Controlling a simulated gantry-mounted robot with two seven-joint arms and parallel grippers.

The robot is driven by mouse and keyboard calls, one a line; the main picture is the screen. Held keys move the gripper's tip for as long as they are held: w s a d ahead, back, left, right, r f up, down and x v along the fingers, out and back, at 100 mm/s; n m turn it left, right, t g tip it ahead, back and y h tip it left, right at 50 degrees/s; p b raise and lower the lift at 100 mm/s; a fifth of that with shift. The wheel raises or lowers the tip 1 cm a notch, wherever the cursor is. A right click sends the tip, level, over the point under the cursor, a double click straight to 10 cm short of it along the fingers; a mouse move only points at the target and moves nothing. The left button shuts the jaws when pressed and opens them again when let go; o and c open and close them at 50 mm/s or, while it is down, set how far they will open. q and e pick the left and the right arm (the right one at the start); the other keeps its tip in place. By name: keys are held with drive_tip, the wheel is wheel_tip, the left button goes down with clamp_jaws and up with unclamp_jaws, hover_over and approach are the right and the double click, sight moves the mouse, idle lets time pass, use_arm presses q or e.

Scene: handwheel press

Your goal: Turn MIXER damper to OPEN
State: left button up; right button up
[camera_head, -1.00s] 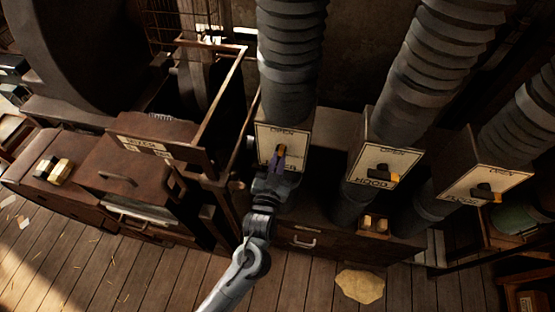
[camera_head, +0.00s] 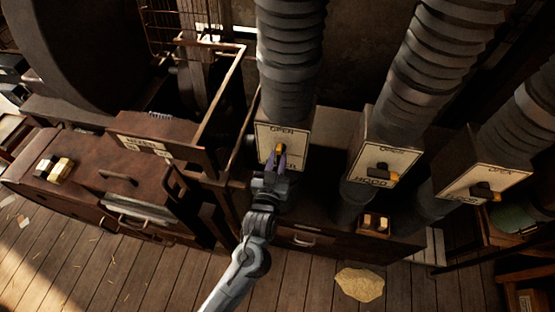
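The left damper's plate (camera_head: 298,132) reads OPEN at its top; its lower label is mostly hidden by my gripper. Its lever (camera_head: 280,148) shows a yellow tip near the plate's middle, pointing up toward OPEN; the rest is hidden. My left gripper (camera_head: 276,157) is right at this lever, coming from below. Its two purple fingers show apart, one on each side of the lever, with a gap between them. Whether they touch it is hard to see. My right gripper is not in view.
The HOOD damper lever (camera_head: 380,176) and the far-right damper lever (camera_head: 485,192) point right. Ribbed ducts rise above the plates. A rusty cabinet (camera_head: 110,185) stands left, with a metal rail frame (camera_head: 228,85) between it and the left damper. Wooden floor is in front.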

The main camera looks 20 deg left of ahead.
use_arm(q)
drive_tip(key=shift+o, duration=1.1)
drive_tip(key=s+d+b, duration=0.1)
drive_tip(key=s, duration=0.9)
drive_tip(key=shift+s+d+b, duration=0.35)
drive_tip(key=shift+d, duration=0.05)
drive_tip(key=shift+f, duration=0.1)
